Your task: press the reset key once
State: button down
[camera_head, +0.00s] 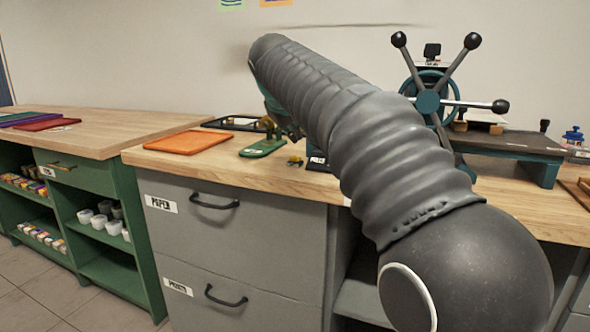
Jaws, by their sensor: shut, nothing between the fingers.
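I cannot make out a reset key in the head view. A small dark box (317,162) with a white label stands on the wooden worktop, partly hidden by my arm. Its label is too small to read, and I cannot tell whether it carries the key. My arm crosses from the lower right to the upper left, above the worktop.
The worktop (205,165) bears an orange tray (187,142), a green-based tool (262,149), a small yellow piece (295,161) and a black-framed tray (225,123). A press with a teal hub and ball-ended handles (428,101) stands at right. Grey drawers (235,235) are below.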

aim_at(294, 157)
jog(key=shift+f+b, duration=0.4)
jog(key=shift+f, duration=0.55)
jog(key=shift+f, duration=0.15)
dwell(0.7)
jog(key=shift+f, duration=0.25)
jog(key=shift+f+b, duration=0.5)
dwell(0.8)
jog(key=shift+r, duration=0.1)
jog(key=shift+r+p, duration=0.85)
jog(key=shift+p, duration=0.15)
notch_tip(294, 157, up, 5)
jog(key=p, duration=0.5)
